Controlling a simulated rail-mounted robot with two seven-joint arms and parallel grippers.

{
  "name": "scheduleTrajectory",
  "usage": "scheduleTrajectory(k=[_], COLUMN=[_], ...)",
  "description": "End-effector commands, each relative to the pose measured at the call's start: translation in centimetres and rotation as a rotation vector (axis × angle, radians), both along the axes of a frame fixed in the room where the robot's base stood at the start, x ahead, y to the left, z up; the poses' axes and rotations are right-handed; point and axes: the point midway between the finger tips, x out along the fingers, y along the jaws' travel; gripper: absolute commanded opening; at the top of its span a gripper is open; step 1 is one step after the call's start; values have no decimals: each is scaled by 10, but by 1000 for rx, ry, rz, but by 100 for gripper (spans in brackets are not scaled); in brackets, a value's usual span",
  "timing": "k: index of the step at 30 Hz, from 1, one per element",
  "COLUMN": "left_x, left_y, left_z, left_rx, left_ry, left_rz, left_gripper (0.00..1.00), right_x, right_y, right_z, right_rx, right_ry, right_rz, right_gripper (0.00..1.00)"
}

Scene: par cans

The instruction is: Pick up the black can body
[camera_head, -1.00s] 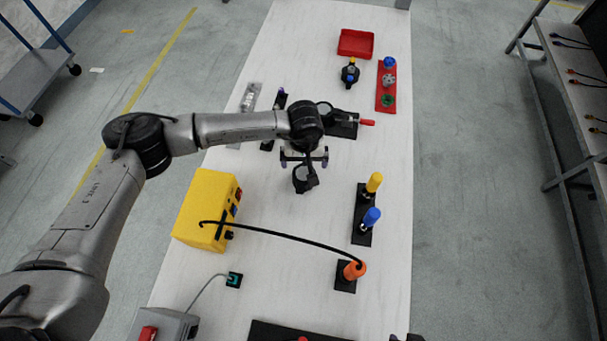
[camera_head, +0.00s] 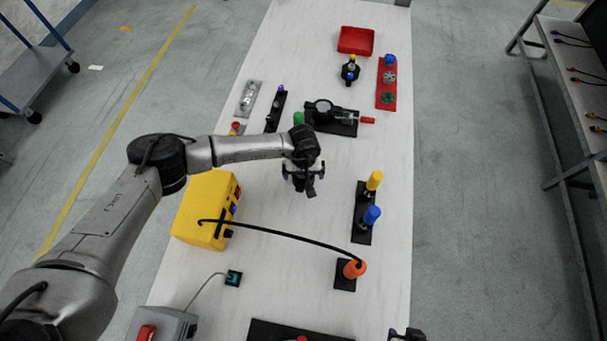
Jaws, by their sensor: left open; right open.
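The black can body (camera_head: 311,190) stands on the white bench near its middle, mostly hidden under my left gripper. Only its dark lower right part shows. My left gripper (camera_head: 303,175) comes in from the left, points down and is open, with its fingers over or around the can body. I cannot tell whether they touch it. My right gripper (camera_head: 407,335) shows only as a dark part at the bottom edge, apart from the can body.
A black clamp fixture (camera_head: 332,117) lies behind. A black stand (camera_head: 362,215) holds yellow and blue handles at right. The bench between is clear.

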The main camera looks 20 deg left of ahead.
Motion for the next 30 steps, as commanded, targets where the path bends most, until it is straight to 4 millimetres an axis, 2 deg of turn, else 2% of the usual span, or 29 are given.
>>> scheduleTrajectory(k=[9, 27, 30], left_x=[0, 0, 1], left_y=[0, 0, 0], left_z=[-3, -3, -2], left_rx=[-1, -1, -1], left_ry=[-1, 0, -2], left_rz=[0, 0, 0], left_gripper=[99, 42, 37], right_x=[0, 0, 0], right_y=[-1, -3, -2], right_z=[0, 0, 0], right_rx=[-4, -10, -7], right_ry=[0, 1, 1], right_rz=[3, 6, 4], right_gripper=[43, 43, 43])
